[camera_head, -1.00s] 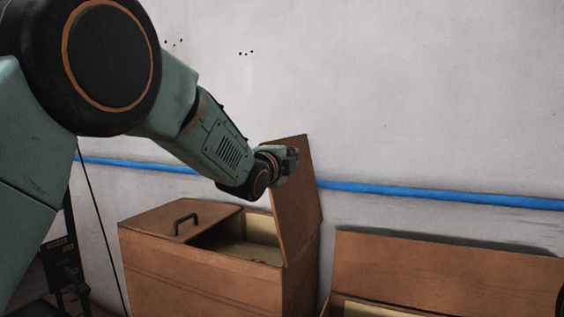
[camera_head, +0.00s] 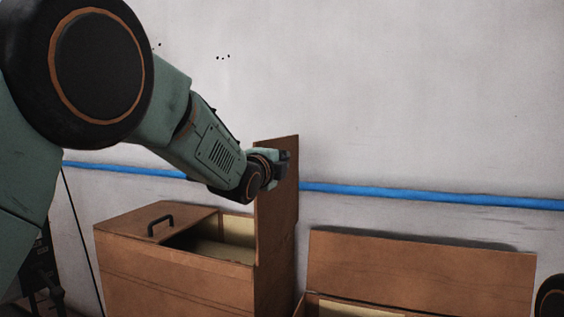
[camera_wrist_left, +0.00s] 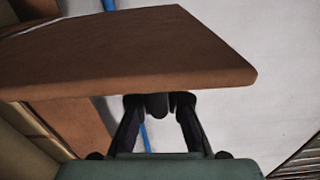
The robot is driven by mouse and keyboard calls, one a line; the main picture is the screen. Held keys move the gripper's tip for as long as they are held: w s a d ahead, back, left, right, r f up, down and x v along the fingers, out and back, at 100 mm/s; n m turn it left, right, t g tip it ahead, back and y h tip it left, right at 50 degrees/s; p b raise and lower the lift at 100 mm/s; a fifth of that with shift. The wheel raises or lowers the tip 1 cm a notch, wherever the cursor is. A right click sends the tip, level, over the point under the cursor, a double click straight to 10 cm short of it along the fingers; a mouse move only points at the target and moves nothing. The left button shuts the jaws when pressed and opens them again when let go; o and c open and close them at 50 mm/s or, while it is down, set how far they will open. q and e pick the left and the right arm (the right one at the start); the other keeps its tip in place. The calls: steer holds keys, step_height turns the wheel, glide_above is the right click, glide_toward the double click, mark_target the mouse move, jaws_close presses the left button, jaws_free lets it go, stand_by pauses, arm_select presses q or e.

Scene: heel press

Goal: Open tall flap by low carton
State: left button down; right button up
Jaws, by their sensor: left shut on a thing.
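The tall carton (camera_head: 170,285) is brown with two top flaps. Its left flap (camera_head: 135,222) carries a dark handle and lies closed. Its right flap (camera_head: 277,205) stands raised, about upright, so part of the pale interior shows. My left gripper (camera_head: 285,160) is at the upper part of the raised flap. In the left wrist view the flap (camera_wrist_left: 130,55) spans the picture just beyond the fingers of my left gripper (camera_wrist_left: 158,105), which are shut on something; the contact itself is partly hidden. The low carton (camera_head: 420,270) stands to the right with a raised back flap. My right gripper is not seen.
A pale wall (camera_head: 420,90) with a blue stripe (camera_head: 430,196) runs behind the cartons. A narrow gap separates the two cartons. Dark equipment (camera_head: 38,270) stands at the lower left. The space above the low carton is clear.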

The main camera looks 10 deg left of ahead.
arm_select(q)
steer(key=shift+r, duration=0.15)
steer(key=c, duration=1.4)
jaws_free()
steer(key=shift+o, duration=0.2)
steer(key=s+a, duration=0.1)
steer(key=s, duration=1.1)
steer(key=shift+a, duration=0.3)
